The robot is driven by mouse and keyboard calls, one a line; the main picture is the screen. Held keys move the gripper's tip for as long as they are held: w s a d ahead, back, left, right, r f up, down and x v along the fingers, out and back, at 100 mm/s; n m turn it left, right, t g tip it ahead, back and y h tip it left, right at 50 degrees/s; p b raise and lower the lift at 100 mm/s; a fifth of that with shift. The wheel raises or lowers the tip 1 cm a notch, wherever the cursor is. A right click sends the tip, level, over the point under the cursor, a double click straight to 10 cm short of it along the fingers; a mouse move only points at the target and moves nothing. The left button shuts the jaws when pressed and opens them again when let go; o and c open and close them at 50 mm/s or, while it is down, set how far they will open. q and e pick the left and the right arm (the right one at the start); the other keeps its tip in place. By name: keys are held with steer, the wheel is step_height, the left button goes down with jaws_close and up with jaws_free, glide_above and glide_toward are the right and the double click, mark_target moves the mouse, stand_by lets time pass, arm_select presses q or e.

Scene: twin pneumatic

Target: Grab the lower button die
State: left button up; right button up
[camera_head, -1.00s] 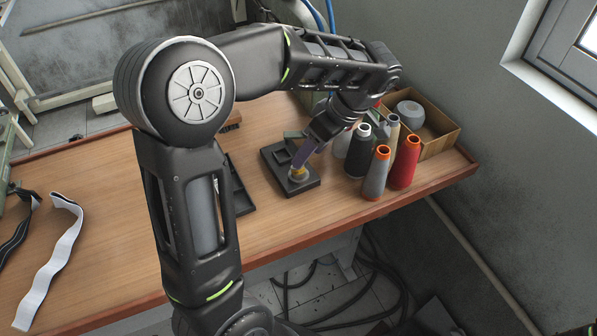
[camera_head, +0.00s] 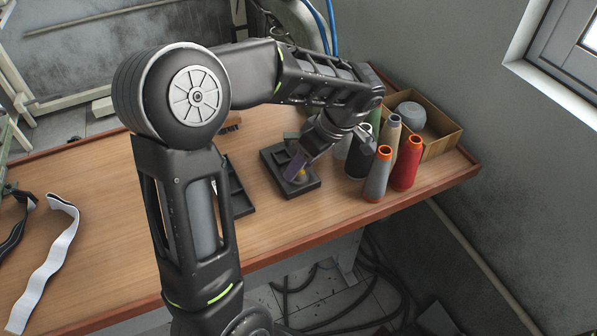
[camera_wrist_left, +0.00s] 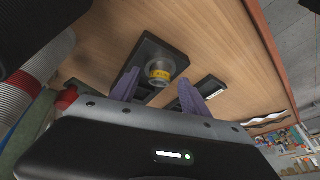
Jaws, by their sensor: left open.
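The lower button die is a small round metal piece with a yellow band (camera_wrist_left: 160,71). It sits upright in a black block-like tray (camera_wrist_left: 150,50) on the wooden table; in the head view the die (camera_head: 300,177) shows partly behind my gripper. My left gripper (camera_wrist_left: 156,86) is open, with its purple fingers spread to either side of the die in the wrist view. In the head view my left gripper (camera_head: 294,170) is close above the tray. Whether a finger touches the die I cannot tell. My right gripper is not in view.
Several thread cones, such as a red one (camera_head: 406,163) and a grey one (camera_head: 377,176), stand just right of the tray. A cardboard box (camera_head: 440,138) is behind them. A second black tray (camera_head: 237,190) lies to the left. White elastic strips (camera_head: 48,265) lie far left.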

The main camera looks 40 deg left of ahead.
arm_select(q)
jaws_close()
stand_by(0.5)
